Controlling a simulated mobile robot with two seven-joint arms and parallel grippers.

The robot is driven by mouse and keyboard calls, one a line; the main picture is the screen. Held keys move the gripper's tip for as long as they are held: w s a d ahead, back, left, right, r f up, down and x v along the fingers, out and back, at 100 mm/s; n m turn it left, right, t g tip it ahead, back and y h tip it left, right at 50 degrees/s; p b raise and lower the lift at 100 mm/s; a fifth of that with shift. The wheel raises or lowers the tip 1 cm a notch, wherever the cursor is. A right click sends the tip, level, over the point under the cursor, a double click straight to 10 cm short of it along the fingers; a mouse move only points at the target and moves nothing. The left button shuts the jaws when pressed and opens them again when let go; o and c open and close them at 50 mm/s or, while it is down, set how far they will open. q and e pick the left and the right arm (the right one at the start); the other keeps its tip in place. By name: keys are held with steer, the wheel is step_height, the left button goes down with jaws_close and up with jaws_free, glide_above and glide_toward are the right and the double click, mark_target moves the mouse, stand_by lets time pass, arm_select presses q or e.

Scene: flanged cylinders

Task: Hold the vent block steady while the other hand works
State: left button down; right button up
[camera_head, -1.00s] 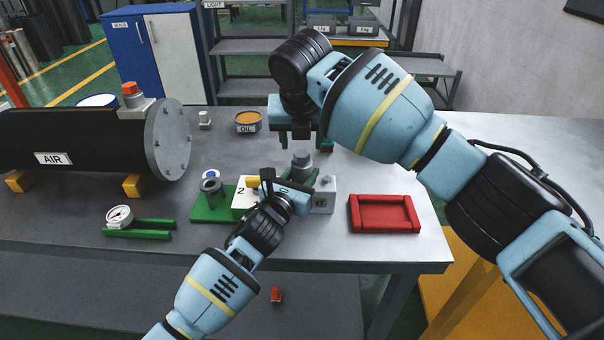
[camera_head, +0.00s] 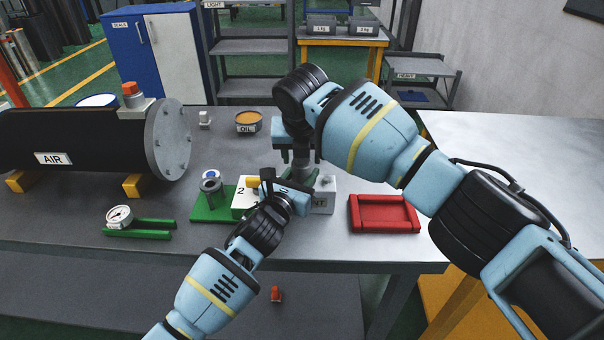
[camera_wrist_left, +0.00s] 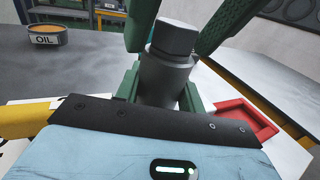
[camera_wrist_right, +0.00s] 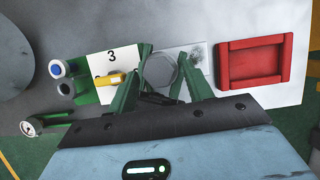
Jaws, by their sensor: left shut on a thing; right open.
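The vent block (camera_head: 323,196) is a pale block at the front of the bench, its label partly hidden. A grey cylinder with a hex head (camera_wrist_left: 172,40) stands upright at it; the head also shows in the right wrist view (camera_wrist_right: 160,70). My left gripper (camera_wrist_left: 160,95) is shut on the cylinder's lower part, with a finger on each side; its arm hides part of the block. My right gripper (camera_wrist_right: 167,58) is open above it, pointing down, its fingers on either side of the hex head. I cannot tell whether they touch it.
A numbered white block with a yellow lever (camera_head: 253,182) and a green base (camera_head: 212,212) stand close on the left. A red tray (camera_head: 384,228) lies to the right. A gauge (camera_head: 120,216), oil tin (camera_head: 248,122) and black AIR tank (camera_head: 80,140) are further left. The right bench is clear.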

steer(key=shift+w+r, duration=0.2)
steer(key=shift+w, duration=0.3)
stand_by(0.3)
steer(key=shift+a+m+h, duration=0.15)
steer(key=shift+m+h, duration=0.25)
steer(key=shift+m, duration=0.5)
steer(key=m+h, duration=0.1)
steer(key=m, duration=0.2)
steer(key=c, duration=1)
steer(key=n+y, duration=0.1)
steer(key=n, duration=0.1)
steer(key=n+y, duration=0.1)
steer(key=n, duration=0.2)
steer(key=shift+d, duration=0.2)
steer(key=n+y, duration=0.1)
steer(key=n, duration=0.2)
steer(key=n+y, duration=0.1)
steer(key=n, duration=0.2)
steer(key=shift+g, duration=0.4)
steer(key=o, duration=1)
